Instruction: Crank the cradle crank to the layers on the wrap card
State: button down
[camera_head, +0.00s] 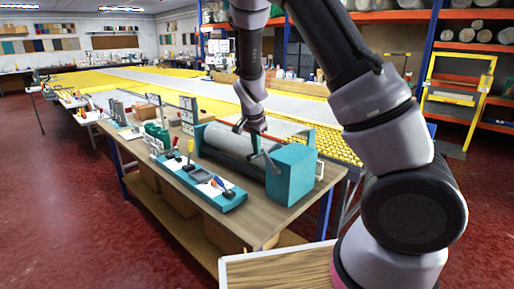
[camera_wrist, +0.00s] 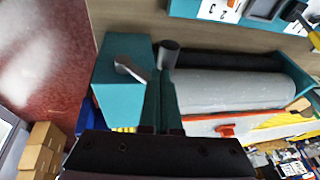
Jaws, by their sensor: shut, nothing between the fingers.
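The teal cradle (camera_head: 290,175) stands on the workbench with a grey roll (camera_head: 232,142) lying in it; the roll also shows in the wrist view (camera_wrist: 230,92). The crank shows in the wrist view as a silver arm (camera_wrist: 130,69) at the teal end box (camera_wrist: 122,88) and a dark round grip (camera_wrist: 169,50). My gripper (camera_wrist: 160,80) is shut and empty, its fingertips close to the grip. I cannot tell whether they touch it. In the head view my gripper (camera_head: 258,135) is above the cradle's near end. White cards (camera_wrist: 220,9) sit on a teal tray; their print is not fully legible.
The teal tray (camera_head: 232,198) with tools stands along the bench's left edge. A red-orange bar (camera_wrist: 205,125) runs beside the roll. A long yellow and grey table (camera_head: 130,78) lies behind. Shelving with a yellow frame (camera_head: 455,98) stands at right. Red floor at left is clear.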

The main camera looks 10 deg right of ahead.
jog(key=shift+w+a+f+g+h, duration=0.3)
jog(key=shift+w+a+f+g, duration=0.05)
jog(key=shift+w+g, duration=0.15)
jog(key=shift+w+a+f+g+h, duration=0.3)
jog(key=shift+w+f+g, duration=0.05)
jog(key=shift+w+g, duration=0.1)
jog(key=w+a+f+n+g+h, duration=0.1)
jog(key=w+a+f+g+h, duration=0.1)
jog(key=f, duration=0.5)
jog(key=shift+w+a+g+h, duration=0.25)
jog(key=shift+w+g+h, duration=0.5)
jog(key=shift+g, duration=0.4)
